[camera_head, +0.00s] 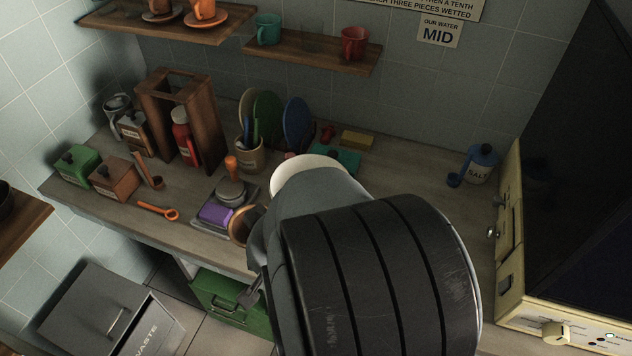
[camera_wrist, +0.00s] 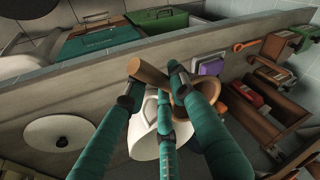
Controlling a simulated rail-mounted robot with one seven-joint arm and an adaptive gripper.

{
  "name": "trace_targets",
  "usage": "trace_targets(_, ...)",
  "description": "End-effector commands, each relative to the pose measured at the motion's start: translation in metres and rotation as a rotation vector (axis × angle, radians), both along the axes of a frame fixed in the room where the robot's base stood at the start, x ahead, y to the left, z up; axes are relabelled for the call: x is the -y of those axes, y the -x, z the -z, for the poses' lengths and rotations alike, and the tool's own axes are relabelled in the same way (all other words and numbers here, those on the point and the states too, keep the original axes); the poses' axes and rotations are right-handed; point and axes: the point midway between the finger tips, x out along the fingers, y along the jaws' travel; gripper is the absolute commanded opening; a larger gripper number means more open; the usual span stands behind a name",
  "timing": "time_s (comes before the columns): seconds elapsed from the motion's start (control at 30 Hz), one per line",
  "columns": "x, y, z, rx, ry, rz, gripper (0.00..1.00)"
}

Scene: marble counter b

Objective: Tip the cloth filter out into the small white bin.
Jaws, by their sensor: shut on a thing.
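In the wrist view my gripper (camera_wrist: 152,80) has its teal fingers closed on the wooden handle (camera_wrist: 148,72) of the cloth filter. The filter's white cloth (camera_wrist: 145,138) hangs partly behind the fingers, beside its brown wooden ring (camera_wrist: 184,97). In the head view the ring (camera_head: 240,225) shows left of my arm, which hides the gripper and most of the cloth. The inside of the cloth is hidden. I cannot identify a small white bin for certain.
A grey bin marked WASTE (camera_head: 110,318) and a green box (camera_head: 235,300) are below the counter. A machine (camera_head: 550,290) and salt jar (camera_head: 482,163) stand at right.

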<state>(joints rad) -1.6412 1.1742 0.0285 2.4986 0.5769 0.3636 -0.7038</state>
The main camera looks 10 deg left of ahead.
Motion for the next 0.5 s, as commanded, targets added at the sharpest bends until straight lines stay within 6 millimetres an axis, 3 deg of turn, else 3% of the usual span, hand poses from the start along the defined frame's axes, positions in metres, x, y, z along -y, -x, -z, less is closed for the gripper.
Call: trace_targets(0.5, -0.009, -0.011, -0.001, -0.001, -0.001, 0.040, 0.00)
